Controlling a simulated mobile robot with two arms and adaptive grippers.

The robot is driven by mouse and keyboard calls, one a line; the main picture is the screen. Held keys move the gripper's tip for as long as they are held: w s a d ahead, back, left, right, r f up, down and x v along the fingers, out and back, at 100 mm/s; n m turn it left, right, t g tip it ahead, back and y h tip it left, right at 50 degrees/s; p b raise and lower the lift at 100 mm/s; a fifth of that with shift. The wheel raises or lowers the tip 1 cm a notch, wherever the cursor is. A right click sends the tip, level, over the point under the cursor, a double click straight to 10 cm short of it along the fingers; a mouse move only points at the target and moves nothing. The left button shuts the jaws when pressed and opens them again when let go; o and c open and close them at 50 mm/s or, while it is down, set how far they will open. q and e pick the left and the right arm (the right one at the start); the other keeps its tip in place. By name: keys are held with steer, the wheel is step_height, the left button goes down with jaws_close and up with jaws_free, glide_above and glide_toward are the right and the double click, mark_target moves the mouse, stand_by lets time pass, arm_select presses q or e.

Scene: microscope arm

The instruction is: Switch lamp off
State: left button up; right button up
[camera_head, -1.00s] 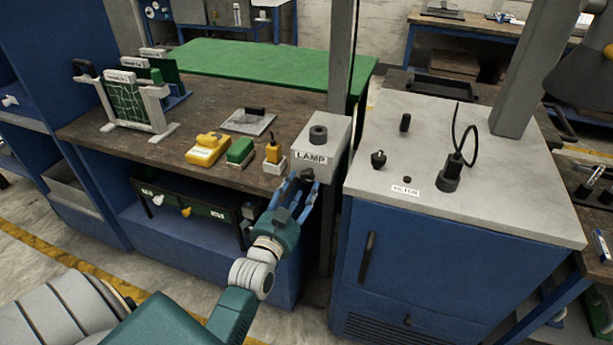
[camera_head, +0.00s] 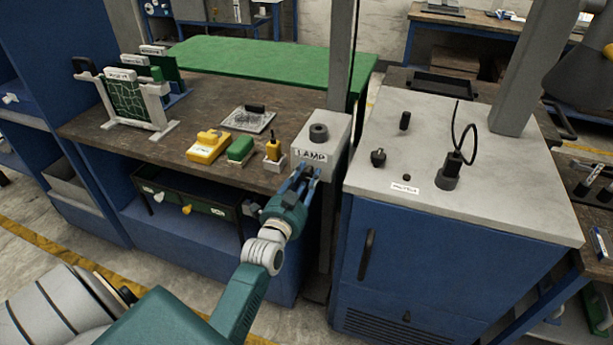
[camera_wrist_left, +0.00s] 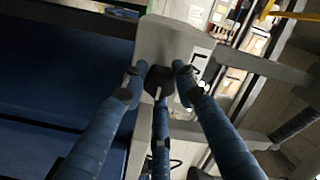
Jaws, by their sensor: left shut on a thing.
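The lamp box (camera_head: 331,139) is a light grey box labelled "LAMP" with a dark round knob (camera_head: 318,132) on its top. It is fixed on a grey post between the workbench and the white-topped cabinet. My left gripper (camera_head: 305,176) is at the front face of the box, just below the label. In the left wrist view its blue fingers (camera_wrist_left: 158,82) are closed around a dark knob (camera_wrist_left: 159,80) on the grey box face. The fingers partly hide this knob, and its turn position cannot be told. My right gripper is not in view.
The wooden workbench (camera_head: 210,110) at left holds a yellow device (camera_head: 208,147), a green block (camera_head: 241,150) and a rack (camera_head: 128,105). The white-topped cabinet (camera_head: 480,210) at right carries several dark knobs and a cable loop.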

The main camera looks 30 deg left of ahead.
arm_select(q)
steer(key=n+p, duration=0.1)
steer(key=n, duration=0.1)
steer(key=shift+r+n, duration=0.15)
steer(key=shift+n, duration=0.25)
steer(key=n+p, duration=0.2)
steer(key=n, duration=0.3)
steer(key=shift+n, duration=0.3)
steer(key=n+p, duration=0.1)
steer(key=n, duration=0.3)
steer(key=shift+n, duration=0.3)
steer(key=n, duration=0.4)
steer(key=shift+n, duration=0.6)
steer(key=o, duration=1)
steer(key=shift+c, duration=0.2)
steer(key=shift+o, duration=0.9)
